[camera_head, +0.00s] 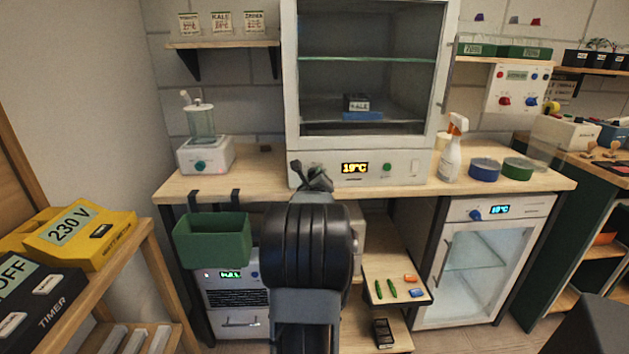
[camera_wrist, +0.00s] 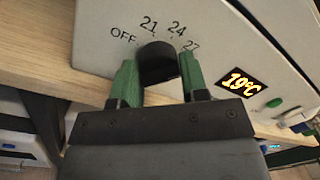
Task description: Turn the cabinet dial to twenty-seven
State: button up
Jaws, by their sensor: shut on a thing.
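The cabinet (camera_head: 292,75) stands on the bench, with its white control panel along the bottom. In the wrist view, the black dial (camera_wrist: 157,62) sits on this panel (camera_wrist: 215,28) below the marks OFF, 21, 24 and 27. My gripper (camera_wrist: 158,76) is shut on the dial, one green finger on each side. No pointer line shows clearly, so I cannot tell which mark the dial is at. The panel display (camera_wrist: 239,83) reads 19°C, and it also shows in the head view (camera_head: 354,168). There my gripper (camera_head: 312,176) hides the dial.
A green button (camera_head: 387,167) is right of the display. A spray bottle (camera_head: 452,150) and blue and green rolls (camera_head: 485,170) stand on the bench to the right. A blender-like device (camera_head: 205,155) stands to the left. A green bin (camera_head: 212,242) hangs at the front edge.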

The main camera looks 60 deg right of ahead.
jog(key=shift+f, duration=0.2)
dwell(0.4)
jog(key=o, duration=0.9)
jog(key=shift+r, duration=0.15)
jog(key=v, duration=1.4)
jog(key=shift+p, duration=0.3)
